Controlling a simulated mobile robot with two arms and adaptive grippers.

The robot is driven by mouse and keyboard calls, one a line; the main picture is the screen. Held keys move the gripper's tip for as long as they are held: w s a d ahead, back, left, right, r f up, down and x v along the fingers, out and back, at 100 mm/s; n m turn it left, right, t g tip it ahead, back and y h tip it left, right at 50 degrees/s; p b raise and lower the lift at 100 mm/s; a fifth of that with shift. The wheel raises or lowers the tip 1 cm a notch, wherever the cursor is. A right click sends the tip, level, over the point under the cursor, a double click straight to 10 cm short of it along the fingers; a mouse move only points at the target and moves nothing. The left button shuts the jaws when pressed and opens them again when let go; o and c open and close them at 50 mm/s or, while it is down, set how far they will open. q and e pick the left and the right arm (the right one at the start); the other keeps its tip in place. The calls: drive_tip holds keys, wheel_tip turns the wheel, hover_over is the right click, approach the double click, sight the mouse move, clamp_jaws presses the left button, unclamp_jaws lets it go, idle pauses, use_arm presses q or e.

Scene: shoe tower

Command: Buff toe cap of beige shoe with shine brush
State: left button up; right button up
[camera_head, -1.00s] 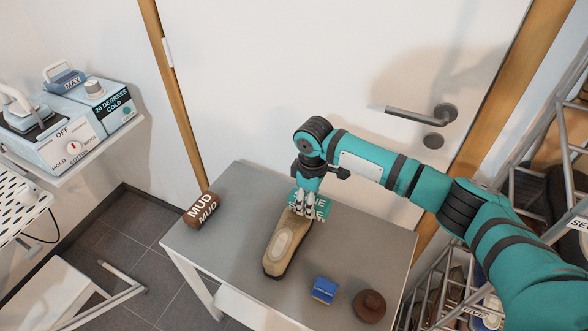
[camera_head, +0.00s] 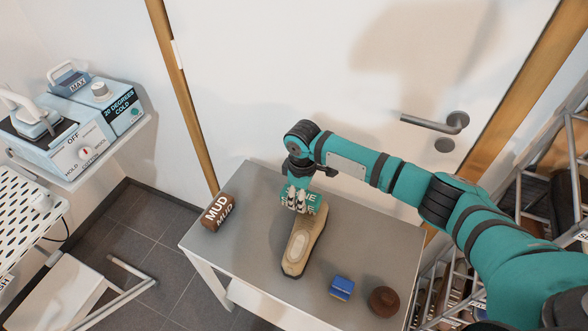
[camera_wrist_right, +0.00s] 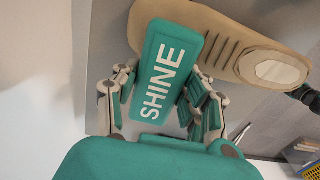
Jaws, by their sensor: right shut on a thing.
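The beige shoe (camera_head: 303,246) lies sole down on the grey table, its far end under my right gripper (camera_head: 297,204). That gripper is shut on the teal shine brush (camera_head: 313,198), which is lettered SHINE. In the right wrist view the brush (camera_wrist_right: 165,75) sits between the fingers of the right gripper (camera_wrist_right: 160,95), and the shoe (camera_wrist_right: 225,40) shows behind and to the right of it. The brush overlaps the shoe's end in both views; I cannot tell whether they touch. My left gripper is not in view.
A brown MUD brush (camera_head: 219,212) lies at the table's left edge. A blue block (camera_head: 341,288) and a brown round object (camera_head: 383,302) stand at the front right of the table (camera_head: 255,195). A door is behind; a shoe rack (camera_head: 530,190) stands at right.

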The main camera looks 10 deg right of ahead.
drive_tip(key=r+p, duration=0.2)
drive_tip(key=r, duration=0.1)
drive_tip(key=r+p, duration=0.1)
drive_tip(key=r, duration=0.1)
drive_tip(key=shift+s+d, duration=0.25)
drive_tip(key=shift+d, duration=0.1)
drive_tip(key=shift+r+p, duration=0.3)
drive_tip(key=shift+p, duration=0.05)
drive_tip(key=shift+w+a+r+p, duration=0.15)
drive_tip(key=shift+r+p, duration=0.45)
drive_tip(key=shift+p, duration=0.15)
drive_tip(key=shift+r+p, duration=0.9)
drive_tip(key=shift+p, duration=0.05)
drive_tip(key=shift+f, duration=0.1)
